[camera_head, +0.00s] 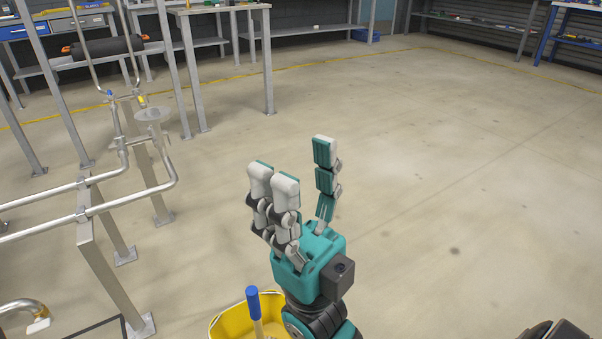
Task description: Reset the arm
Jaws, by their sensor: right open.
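My right gripper (298,172) is teal, grey and white and stands upright in the middle of the head view. Its two white fingers on the left and its single finger on the right are spread wide apart. Nothing is between them, and the gripper touches nothing that I can see. My left gripper is not in the view.
A yellow bucket (222,328) with a blue-tipped handle (253,302) stands below the right gripper. Steel pipes (50,230) on metal posts run along the left. Workbenches (225,8) and shelves line the back. The concrete floor (450,190) at the right is clear.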

